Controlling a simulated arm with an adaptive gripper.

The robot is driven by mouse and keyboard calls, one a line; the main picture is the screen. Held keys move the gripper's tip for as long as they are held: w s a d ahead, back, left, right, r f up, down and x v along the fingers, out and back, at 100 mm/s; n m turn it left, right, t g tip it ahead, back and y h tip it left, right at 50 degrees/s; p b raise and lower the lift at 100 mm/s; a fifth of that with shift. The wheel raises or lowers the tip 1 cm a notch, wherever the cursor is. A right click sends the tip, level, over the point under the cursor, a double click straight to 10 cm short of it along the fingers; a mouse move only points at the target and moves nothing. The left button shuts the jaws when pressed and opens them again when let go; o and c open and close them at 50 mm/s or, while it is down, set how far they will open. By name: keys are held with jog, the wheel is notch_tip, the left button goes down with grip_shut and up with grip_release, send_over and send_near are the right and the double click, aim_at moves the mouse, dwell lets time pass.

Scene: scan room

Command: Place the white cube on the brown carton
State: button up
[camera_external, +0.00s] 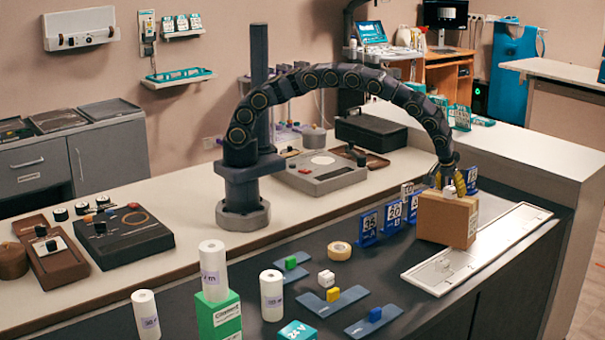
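The brown carton (445,220) stands upright at the right of the dark counter. My gripper (449,186), with yellow fingers, points down at the carton's top. A small white block (449,191) shows at the fingertips, at or just above the carton's top face; it looks like a white cube. I cannot tell whether the fingers press on it or stand apart from it.
Blue number signs (391,217) stand just left of the carton. A white strip (470,250) lies in front of it. A tape roll (339,250), green, yellow and blue blocks on blue plates, white rolls (272,295) and a green box (218,315) occupy the counter's left and middle.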

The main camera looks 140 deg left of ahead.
jog(key=v, duration=1.2)
jog(key=shift+r, duration=0.15)
jog(key=s+d+r+m+h, duration=0.1)
jog(key=s+d+r+m, duration=0.3)
jog(key=s+d, duration=0.4)
jog(key=s+d+r+m+h, duration=0.1)
jog(key=s+d+r+m, duration=0.35)
jog(key=d, duration=0.65)
jog(key=s+d+f+m+g+h, duration=0.1)
jog(key=s+d+m, duration=0.3)
jog(key=s+d, duration=0.3)
jog(key=s+d+f+m+h, duration=0.1)
jog(key=s+d+m, duration=0.4)
jog(key=s, duration=0.9)
jog(key=shift+d+g+h, duration=0.3)
jog(key=shift+d+g, duration=0.1)
jog(key=shift+d, duration=0.65)
